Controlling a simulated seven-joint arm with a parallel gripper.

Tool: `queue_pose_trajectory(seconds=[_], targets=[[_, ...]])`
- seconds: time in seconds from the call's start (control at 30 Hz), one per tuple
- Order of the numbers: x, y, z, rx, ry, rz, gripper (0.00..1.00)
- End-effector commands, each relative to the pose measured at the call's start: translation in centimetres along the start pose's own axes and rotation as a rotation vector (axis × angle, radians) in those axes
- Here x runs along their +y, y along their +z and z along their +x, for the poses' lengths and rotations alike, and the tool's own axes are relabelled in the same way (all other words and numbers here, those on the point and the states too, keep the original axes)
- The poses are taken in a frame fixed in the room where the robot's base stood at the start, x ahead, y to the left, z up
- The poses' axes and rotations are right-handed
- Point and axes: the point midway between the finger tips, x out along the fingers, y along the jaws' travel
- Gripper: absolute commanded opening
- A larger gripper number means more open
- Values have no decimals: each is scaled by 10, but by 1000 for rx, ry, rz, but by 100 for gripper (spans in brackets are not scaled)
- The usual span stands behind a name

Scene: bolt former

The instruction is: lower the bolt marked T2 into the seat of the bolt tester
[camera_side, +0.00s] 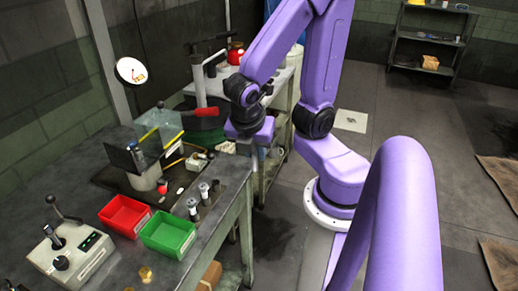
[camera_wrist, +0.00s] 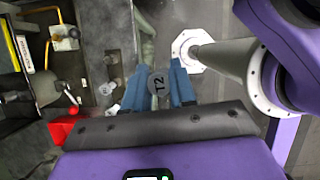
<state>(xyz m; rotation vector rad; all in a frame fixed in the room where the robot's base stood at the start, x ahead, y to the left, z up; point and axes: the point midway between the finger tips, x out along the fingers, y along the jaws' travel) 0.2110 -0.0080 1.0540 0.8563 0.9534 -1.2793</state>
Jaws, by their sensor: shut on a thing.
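The bolt marked T2 (camera_wrist: 157,83) is a grey round head with dark lettering, seen from above in the wrist view. My gripper (camera_wrist: 156,73) has its two blue fingers closed on either side of it. In the side view my gripper (camera_side: 262,150) hangs past the bench's right edge, away from the machines; the bolt cannot be made out there. A small whitish device (camera_side: 197,162) sits at the back of the bench, and a pale box with levers and a display (camera_side: 70,254) stands at front left. I cannot tell which is the bolt tester, and no seat is clear.
A red bin (camera_side: 124,215) and green bin (camera_side: 168,233) stand on the bench, beside several upright grey-topped bolts (camera_side: 204,192). Floor lies right of the bench.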

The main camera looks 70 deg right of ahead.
Motion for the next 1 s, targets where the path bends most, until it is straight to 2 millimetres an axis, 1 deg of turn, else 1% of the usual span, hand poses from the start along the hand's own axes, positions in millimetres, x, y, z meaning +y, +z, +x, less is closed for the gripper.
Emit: queue_pose_trajectory(seconds=[0.17, 0.33, 0.53, 0.7, 0.77, 0.9, 1.0], targets=[[40, -16, -18, 9, -1, 0, 0], [94, -30, -37, 18, -1, -4, 0], [159, -36, -52, 22, 0, -7, 0], [215, -32, -59, 21, 2, -6, 0], [234, -29, -60, 20, 3, -6, 0], [276, -18, -59, 15, 2, -3, 0], [301, -8, -57, 10, 1, -1, 0]])
